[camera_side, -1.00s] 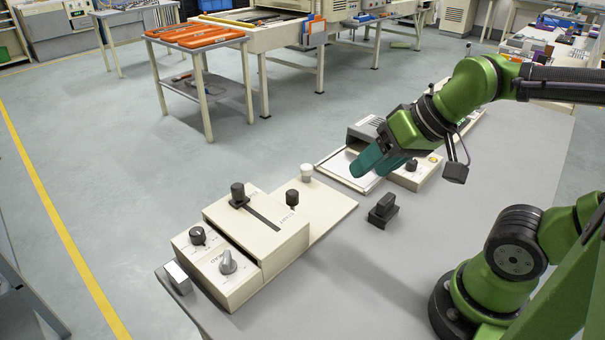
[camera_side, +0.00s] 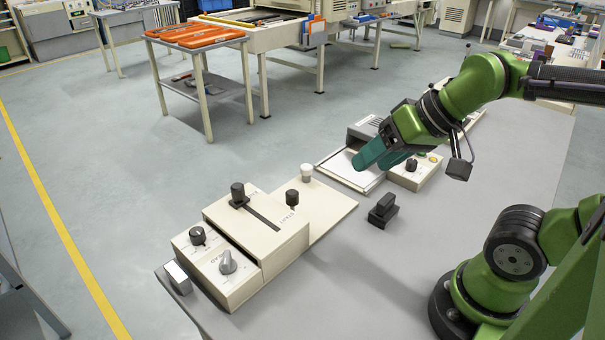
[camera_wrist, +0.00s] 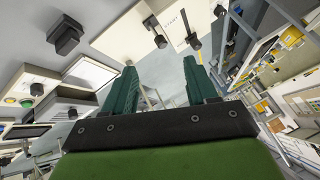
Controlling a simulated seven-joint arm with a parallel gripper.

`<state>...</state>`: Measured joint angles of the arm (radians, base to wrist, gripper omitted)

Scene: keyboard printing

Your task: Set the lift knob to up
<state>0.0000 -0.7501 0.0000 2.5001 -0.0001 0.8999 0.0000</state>
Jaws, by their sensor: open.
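Several knobs are in the side view, and their labels are too small to tell which is the lift knob. The front-left cream box (camera_side: 250,258) carries a black round knob (camera_side: 197,235) and a grey pointer knob (camera_side: 228,262). A black slider handle (camera_side: 238,194) stands on its raised part. A black knob (camera_side: 292,197) stands by the word START. Another dark knob (camera_side: 411,164) is on the right-hand box (camera_side: 420,176). My gripper (camera_side: 378,157) is open and empty above the white pad, apart from every knob. Its teal fingers also show in the wrist view (camera_wrist: 161,65).
A black block-shaped piece (camera_side: 383,208) stands on the grey table (camera_side: 350,275), also seen in the wrist view (camera_wrist: 62,38). The white pad (camera_side: 345,166) lies under my fingers. The table's front middle is clear.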

